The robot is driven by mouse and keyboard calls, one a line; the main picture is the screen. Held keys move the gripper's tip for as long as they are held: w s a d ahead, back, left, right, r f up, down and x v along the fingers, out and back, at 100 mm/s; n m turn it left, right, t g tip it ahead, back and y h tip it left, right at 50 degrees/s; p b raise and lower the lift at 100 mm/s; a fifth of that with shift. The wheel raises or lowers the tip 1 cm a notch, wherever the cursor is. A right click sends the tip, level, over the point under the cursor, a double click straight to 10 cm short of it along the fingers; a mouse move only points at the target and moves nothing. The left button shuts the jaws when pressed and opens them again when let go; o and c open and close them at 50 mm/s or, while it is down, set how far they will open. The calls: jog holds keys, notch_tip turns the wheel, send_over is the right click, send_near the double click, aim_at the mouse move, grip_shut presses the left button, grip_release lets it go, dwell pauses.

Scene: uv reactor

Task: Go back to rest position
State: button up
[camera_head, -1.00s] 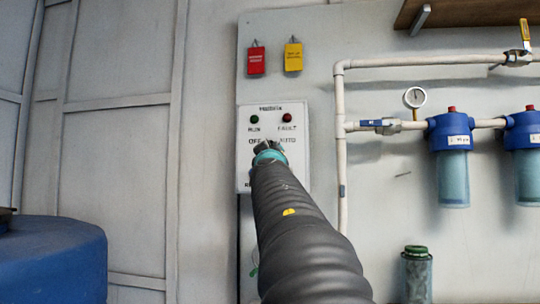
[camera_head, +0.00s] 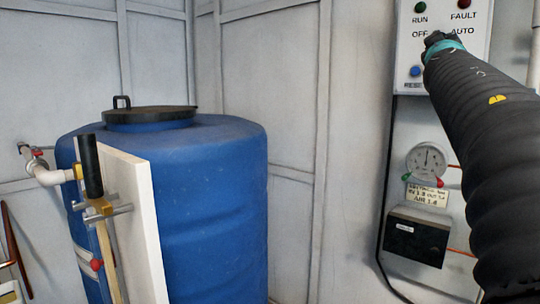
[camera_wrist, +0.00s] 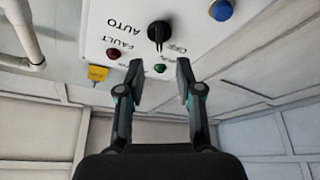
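My gripper (camera_wrist: 159,72) is open and empty in the wrist view, its two fingers apart, pointing towards a white control panel (camera_wrist: 95,35). A black selector knob (camera_wrist: 158,34) sits beyond the fingertips, between the OFF and AUTO labels, with no finger closed on it. In the head view my gripper (camera_head: 440,44) is in front of the panel (camera_head: 478,20) at the top right and hides the knob there. The exact gap to the panel is hard to tell.
A gauge (camera_head: 427,160) and a black box (camera_head: 415,238) are on the wall below the panel. Pipework (camera_wrist: 30,60) runs beside the panel.

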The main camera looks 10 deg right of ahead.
jog(key=s+d+f+m+g+h, duration=0.25)
jog(key=d+f+g, duration=0.3)
jog(key=f, duration=0.55)
jog(key=s+a+f+g+y, duration=0.2)
jog(key=a+f, duration=0.1)
jog(key=f, duration=0.6)
jog(key=s+a+f+g+y, duration=0.2)
jog(key=s+a+f+y, duration=0.1)
jog(key=f, duration=0.6)
jog(key=s+a+f+g+y, duration=0.1)
jog(key=s+a+f+y, duration=0.15)
jog(key=a+f, duration=0.35)
jog(key=s+a+f+n+g+y, duration=0.1)
jog(key=s+a+f+y, duration=0.15)
jog(key=a+f, duration=0.35)
jog(key=s+a+f+g+y, duration=0.1)
jog(key=s+a+f+y, duration=0.1)
jog(key=s+a+f, duration=0.3)
jog(key=s+a+f+n+y, duration=0.1)
jog(key=s+a+f+y, duration=0.1)
jog(key=a, duration=0.5)
jog(key=s+a+f+n+y, duration=0.1)
jog(key=s+a+f, duration=0.3)
jog(key=a, duration=0.3)
jog(key=shift+s+f+t+y, duration=0.35)
jog(key=shift+f, duration=0.2)
